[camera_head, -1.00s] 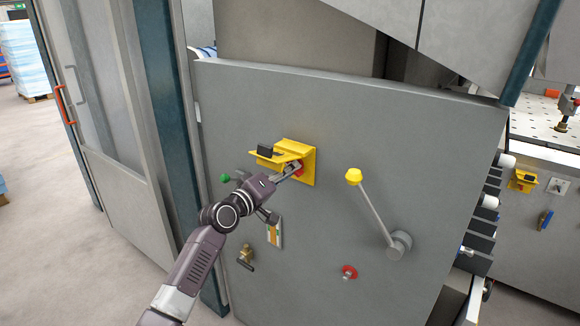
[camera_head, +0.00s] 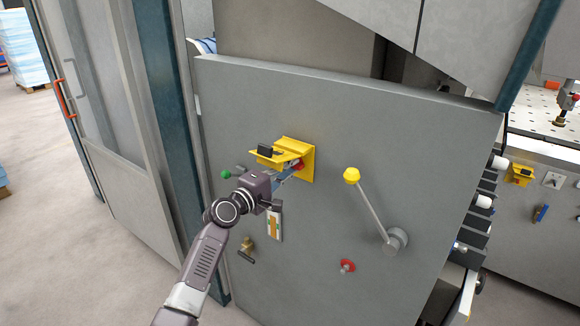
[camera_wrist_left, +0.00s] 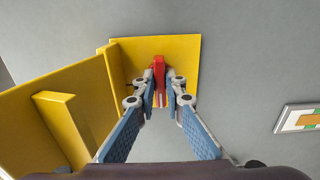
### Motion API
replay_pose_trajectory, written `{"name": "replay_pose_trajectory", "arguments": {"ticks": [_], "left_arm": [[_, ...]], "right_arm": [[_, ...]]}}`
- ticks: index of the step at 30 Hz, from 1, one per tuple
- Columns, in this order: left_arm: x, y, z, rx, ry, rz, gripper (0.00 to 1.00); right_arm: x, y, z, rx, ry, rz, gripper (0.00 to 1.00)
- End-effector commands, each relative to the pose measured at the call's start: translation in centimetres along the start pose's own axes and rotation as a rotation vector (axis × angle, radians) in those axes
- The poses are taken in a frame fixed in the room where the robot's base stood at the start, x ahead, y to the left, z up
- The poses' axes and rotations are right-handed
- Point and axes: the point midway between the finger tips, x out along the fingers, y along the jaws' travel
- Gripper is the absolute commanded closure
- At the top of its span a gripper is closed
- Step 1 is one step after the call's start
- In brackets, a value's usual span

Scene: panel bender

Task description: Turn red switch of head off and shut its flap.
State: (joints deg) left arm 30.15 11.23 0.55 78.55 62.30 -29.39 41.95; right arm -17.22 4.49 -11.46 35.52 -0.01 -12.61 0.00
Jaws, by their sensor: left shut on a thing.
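The yellow switch housing (camera_head: 307,160) is fixed on the grey head panel. Its yellow flap (camera_head: 270,157), with a black piece on it, stands open, sticking out from the panel. In the left wrist view the red switch (camera_wrist_left: 159,72) stands upright on the yellow plate (camera_wrist_left: 185,48), and the flap (camera_wrist_left: 60,110) is swung out to the left. My left gripper (camera_wrist_left: 160,88) is shut on the red switch, a finger on each side; it also shows in the head view (camera_head: 288,172). My right gripper is not in view.
A lever with a yellow knob (camera_head: 351,175) sticks out right of the housing. A green knob (camera_head: 226,174) is left of my wrist, a brass lock (camera_head: 247,244) below it. A red button (camera_head: 347,266) sits lower right.

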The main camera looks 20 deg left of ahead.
Motion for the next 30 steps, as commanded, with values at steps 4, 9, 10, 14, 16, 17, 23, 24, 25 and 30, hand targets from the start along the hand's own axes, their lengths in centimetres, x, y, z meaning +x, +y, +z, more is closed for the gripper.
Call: {"name": "replay_pose_trajectory", "arguments": {"ticks": [4,9,10,14,16,17,23,24,25,30], "left_arm": [[-0.01,-0.09,-0.01,-0.011,0.000,-0.001,1.00],[-0.01,-0.09,-0.01,-0.011,0.000,-0.001,1.00],[-0.01,-0.09,-0.01,-0.011,0.000,-0.001,1.00],[0.00,-0.09,-0.01,-0.011,0.000,-0.001,0.86],[0.00,-0.09,-0.01,-0.011,0.000,-0.001,0.78],[0.00,-0.08,-0.01,-0.010,0.000,-0.001,0.75],[0.00,-0.04,0.00,-0.009,0.000,0.000,0.72],[0.00,-0.03,0.00,-0.009,0.000,0.000,0.72],[-0.01,-0.03,0.00,-0.009,0.000,0.000,0.72],[-0.82,-0.08,-0.05,-0.007,0.001,0.000,0.72]], "right_arm": [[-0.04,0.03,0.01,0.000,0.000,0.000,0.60],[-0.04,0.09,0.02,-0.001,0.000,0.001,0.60],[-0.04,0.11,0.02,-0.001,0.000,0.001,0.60],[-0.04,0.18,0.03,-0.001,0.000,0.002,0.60],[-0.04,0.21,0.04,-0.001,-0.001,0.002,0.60],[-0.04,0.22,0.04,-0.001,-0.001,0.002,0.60],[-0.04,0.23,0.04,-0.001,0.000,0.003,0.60],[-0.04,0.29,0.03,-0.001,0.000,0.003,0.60],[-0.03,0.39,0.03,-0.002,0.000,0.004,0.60],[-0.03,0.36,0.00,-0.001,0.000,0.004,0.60]]}}
